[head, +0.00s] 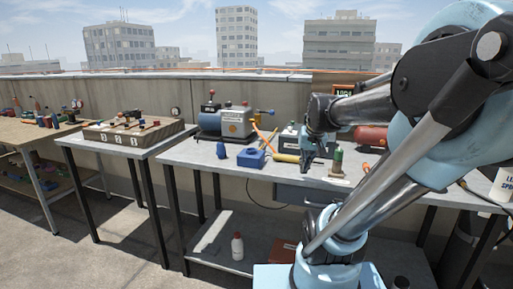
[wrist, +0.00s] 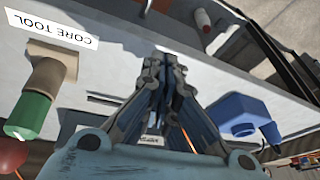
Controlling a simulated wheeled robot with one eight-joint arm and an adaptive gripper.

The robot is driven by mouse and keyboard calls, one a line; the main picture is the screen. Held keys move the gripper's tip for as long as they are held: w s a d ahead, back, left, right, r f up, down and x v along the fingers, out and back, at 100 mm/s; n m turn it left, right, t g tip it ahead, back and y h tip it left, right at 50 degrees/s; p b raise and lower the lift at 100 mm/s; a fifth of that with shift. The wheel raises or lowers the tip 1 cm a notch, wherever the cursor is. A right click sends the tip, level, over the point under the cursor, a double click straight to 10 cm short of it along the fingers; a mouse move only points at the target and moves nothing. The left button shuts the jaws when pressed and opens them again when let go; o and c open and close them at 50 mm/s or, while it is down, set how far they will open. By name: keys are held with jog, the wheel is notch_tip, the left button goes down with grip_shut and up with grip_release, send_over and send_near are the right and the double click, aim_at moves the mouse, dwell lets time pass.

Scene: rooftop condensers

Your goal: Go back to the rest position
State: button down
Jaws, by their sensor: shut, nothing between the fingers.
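My gripper (head: 307,168) hangs over the grey bench (head: 185,156), fingers pointing down, in front of the dark boxes at the back. In the wrist view my gripper (wrist: 168,75) has its fingers together, with nothing seen between them. The core tool (wrist: 38,100), with a green end and a tan body, lies in the picture next to a white "CORE TOOL" label (wrist: 52,28). My arm covers part of the bench's right side.
A blue block-shaped part (head: 251,158) and a yellow cylinder (head: 287,158) are left of my gripper. A blue and grey pump (head: 222,122) stands behind them. A red cylinder (head: 370,136) is at the back right.

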jog(key=s+d+f+n+g+h, duration=0.1)
jog(key=s+f, duration=0.9)
jog(key=s, duration=0.3)
jog(key=shift+s+d+f+g, duration=0.2)
jog(key=shift+s+d+g, duration=0.1)
jog(key=shift+s, duration=0.05)
jog(key=shift+w+f, duration=0.2)
jog(key=shift+w, duration=0.3)
jog(key=c, duration=2.4)
grip_release()
